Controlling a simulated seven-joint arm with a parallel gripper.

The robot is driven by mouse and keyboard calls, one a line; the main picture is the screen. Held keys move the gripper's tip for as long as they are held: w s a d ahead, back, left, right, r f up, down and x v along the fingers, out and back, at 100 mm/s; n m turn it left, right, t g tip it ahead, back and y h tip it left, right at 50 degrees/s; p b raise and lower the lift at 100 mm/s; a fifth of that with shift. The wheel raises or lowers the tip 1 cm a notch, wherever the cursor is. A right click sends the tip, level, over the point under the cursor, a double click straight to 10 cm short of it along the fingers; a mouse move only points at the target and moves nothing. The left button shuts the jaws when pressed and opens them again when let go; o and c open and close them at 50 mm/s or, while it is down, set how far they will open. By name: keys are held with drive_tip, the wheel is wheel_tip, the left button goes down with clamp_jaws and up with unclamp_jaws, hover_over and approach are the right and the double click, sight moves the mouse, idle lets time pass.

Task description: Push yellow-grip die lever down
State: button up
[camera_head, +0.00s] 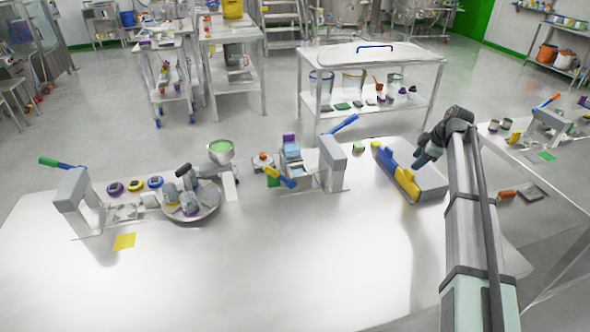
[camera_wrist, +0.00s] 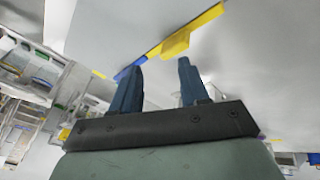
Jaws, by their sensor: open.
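A low grey box (camera_head: 425,176) stands at the right of the bench in the head view. A blue piece (camera_head: 384,155) and a yellow piece (camera_head: 408,184) run along its left edge. The yellow piece (camera_wrist: 178,43) also shows in the wrist view, just beyond the fingertips, with the blue piece (camera_wrist: 131,67) behind the left finger. My gripper (camera_head: 420,160) is at the box, its fingers apart and empty; the wrist view shows it too (camera_wrist: 160,66). I cannot tell whether it touches the box. A short lever with blue and yellow parts (camera_head: 280,177) sits further left.
A grey press with a blue handle (camera_head: 333,160) stands left of the box. The front middle of the bench (camera_head: 260,260) is clear.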

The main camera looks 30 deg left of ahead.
sight(272, 168)
drive_tip(key=s+a+r+n+g, duration=0.1)
drive_tip(key=s+a+r, duration=0.1)
drive_tip(key=a, duration=0.5)
drive_tip(key=s+a+r+n+g, duration=0.1)
drive_tip(key=s+a+r, duration=0.1)
drive_tip(key=s+a, duration=0.3)
drive_tip(key=s+a+r+n+g, duration=0.1)
drive_tip(key=s+a, duration=0.3)
drive_tip(key=a, duration=0.6)
drive_tip(key=shift+s+r+n, duration=0.15)
drive_tip(key=shift+r+n, duration=0.15)
drive_tip(key=shift+r, duration=0.4)
drive_tip(key=s+a+r+n+g+h, duration=0.1)
drive_tip(key=s+a+r+n+g, duration=0.3)
drive_tip(key=s+a, duration=1)
drive_tip(key=shift+m+t, duration=0.4)
drive_tip(key=shift+t, duration=0.4)
drive_tip(key=x, duration=1.2)
drive_tip(key=shift+f, duration=0.1)
clamp_jaws()
